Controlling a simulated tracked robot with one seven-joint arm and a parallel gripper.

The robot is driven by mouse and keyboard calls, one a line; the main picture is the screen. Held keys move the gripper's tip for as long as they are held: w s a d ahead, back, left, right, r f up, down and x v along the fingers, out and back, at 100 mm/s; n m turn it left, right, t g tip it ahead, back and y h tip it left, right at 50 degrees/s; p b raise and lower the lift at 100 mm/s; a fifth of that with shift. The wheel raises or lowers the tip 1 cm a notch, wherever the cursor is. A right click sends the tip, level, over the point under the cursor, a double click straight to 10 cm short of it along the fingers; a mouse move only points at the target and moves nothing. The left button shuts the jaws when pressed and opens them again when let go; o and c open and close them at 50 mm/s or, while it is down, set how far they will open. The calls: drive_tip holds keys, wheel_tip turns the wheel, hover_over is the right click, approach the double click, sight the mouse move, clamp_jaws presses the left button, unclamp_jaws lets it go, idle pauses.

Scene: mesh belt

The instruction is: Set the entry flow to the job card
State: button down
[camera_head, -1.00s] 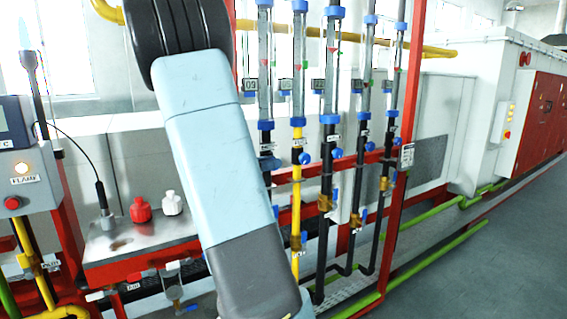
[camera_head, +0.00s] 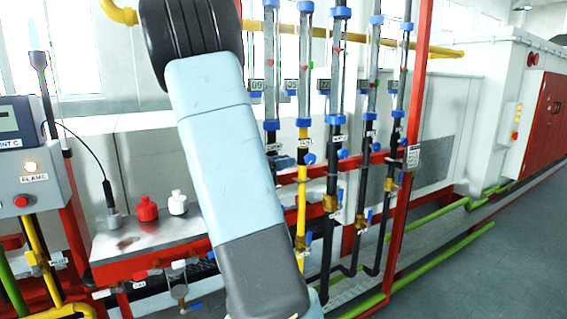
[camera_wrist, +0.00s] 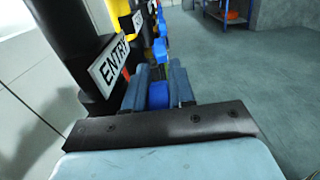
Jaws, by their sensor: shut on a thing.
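In the wrist view, my gripper (camera_wrist: 158,84) is shut on a blue valve knob (camera_wrist: 158,96), with one finger on each side of it. A white label reading ENTRY (camera_wrist: 108,65) is on the dark pipe just left of the knob. In the head view my own arm hides the gripper and the knob. A row of upright clear flow tubes (camera_head: 304,65) with blue end fittings stands behind the arm. Small number cards hang beside some tubes, among them one reading 05 (camera_head: 291,85).
Other blue knobs (camera_head: 309,159) and blue-handled valves sit close together on the neighbouring pipes. A panel with a FLAME lamp (camera_head: 31,168) is at left. A bench with red (camera_head: 144,209) and white (camera_head: 177,203) caps stands left of the arm. The floor at right is clear.

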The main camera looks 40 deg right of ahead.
drive_tip(key=shift+h, duration=0.5)
drive_tip(key=shift+w+a+r+h, duration=0.1)
drive_tip(key=shift+a+r+h, duration=0.05)
drive_tip(key=shift+h, duration=0.75)
drive_tip(key=shift+w+a+r+g+h, duration=0.1)
drive_tip(key=shift+g+h, duration=0.1)
drive_tip(key=shift+h, duration=0.55)
drive_tip(key=shift+s+a+r+g+h, duration=0.1)
drive_tip(key=shift+a+g+h, duration=0.1)
drive_tip(key=shift+h, duration=0.5)
drive_tip(key=shift+w+a+r+g+h, duration=0.1)
drive_tip(key=shift+g+h, duration=0.1)
drive_tip(key=shift+h, duration=0.55)
drive_tip(key=c, duration=1.3)
unclamp_jaws()
